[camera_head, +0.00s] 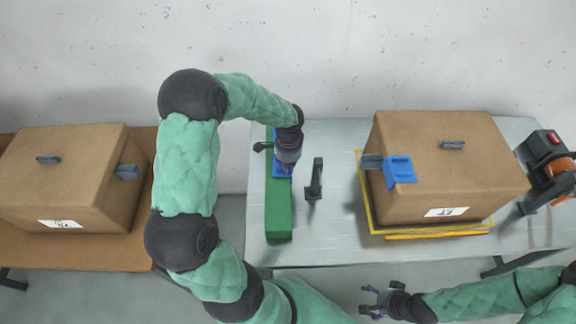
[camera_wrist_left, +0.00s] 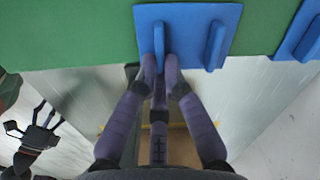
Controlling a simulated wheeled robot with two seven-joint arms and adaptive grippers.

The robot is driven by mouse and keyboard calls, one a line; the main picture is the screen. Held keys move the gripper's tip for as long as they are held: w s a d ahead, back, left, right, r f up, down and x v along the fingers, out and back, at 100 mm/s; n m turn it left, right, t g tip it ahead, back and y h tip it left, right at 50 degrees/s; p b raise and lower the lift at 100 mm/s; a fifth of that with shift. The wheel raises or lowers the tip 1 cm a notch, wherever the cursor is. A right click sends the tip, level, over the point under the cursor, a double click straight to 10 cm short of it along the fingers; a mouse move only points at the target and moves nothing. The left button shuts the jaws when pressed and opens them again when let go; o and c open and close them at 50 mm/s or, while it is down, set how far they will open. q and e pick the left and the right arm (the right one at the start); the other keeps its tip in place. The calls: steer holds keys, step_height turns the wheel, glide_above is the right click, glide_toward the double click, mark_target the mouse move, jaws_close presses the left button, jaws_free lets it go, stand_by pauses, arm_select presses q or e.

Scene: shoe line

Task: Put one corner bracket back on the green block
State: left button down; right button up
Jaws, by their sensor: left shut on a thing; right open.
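The green block (camera_head: 278,218) stands lengthwise on the left part of the grey table. My left gripper (camera_head: 287,168) is over its far half. In the left wrist view, my left gripper (camera_wrist_left: 161,68) is shut on a fin of a blue corner bracket (camera_wrist_left: 192,28). That bracket is against the green block (camera_wrist_left: 75,30); I cannot tell whether it is fully seated. A second blue bracket (camera_wrist_left: 304,35) is beside it on the block. Another blue bracket (camera_head: 400,170) sits on a corner of the right cardboard box. My right gripper (camera_head: 381,298) is open and empty at the front.
The right box (camera_head: 440,150) rests inside a yellow frame (camera_head: 440,234) on the table. A dark upright fixture (camera_head: 315,182) stands just right of the green block. A tape dispenser (camera_head: 550,170) is at the far right. Another box (camera_head: 62,175) sits on the brown left table.

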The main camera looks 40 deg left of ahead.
arm_select(q)
steer(key=shift+f, duration=0.15)
stand_by(0.6)
steer(key=c, duration=1.3)
jaws_free()
steer(key=o, duration=0.4)
steer(key=shift+r+p, duration=2.75)
steer(key=shift+r, duration=0.75)
